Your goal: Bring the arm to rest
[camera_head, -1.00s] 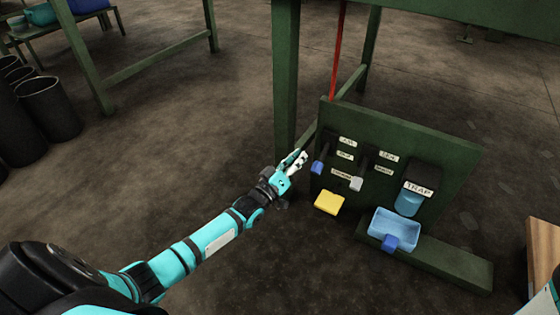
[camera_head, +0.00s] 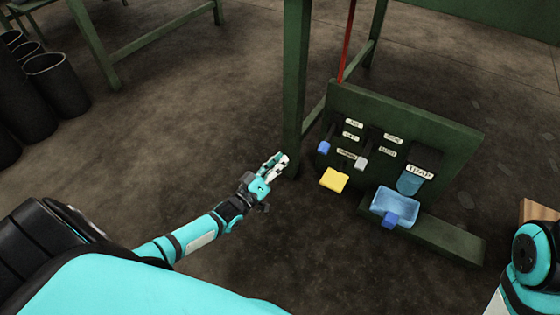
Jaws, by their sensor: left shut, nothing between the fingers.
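My left arm comes in from the lower left, and its gripper (camera_head: 277,164) is shut and empty. The gripper is in front of the green post (camera_head: 297,80) in the picture, left of the green panel (camera_head: 430,125) and apart from the sleeves on it. At the lower right edge, part of my right arm (camera_head: 535,260) shows, but its gripper is out of view.
The panel has labelled pegs, one with a blue sleeve (camera_head: 323,147) and one with a grey sleeve (camera_head: 361,162). A yellow block (camera_head: 333,180), a blue tray (camera_head: 393,204) and a bin marked TRAP (camera_head: 410,183) are there. Black bins (camera_head: 58,85) stand at the left. Floor is free between.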

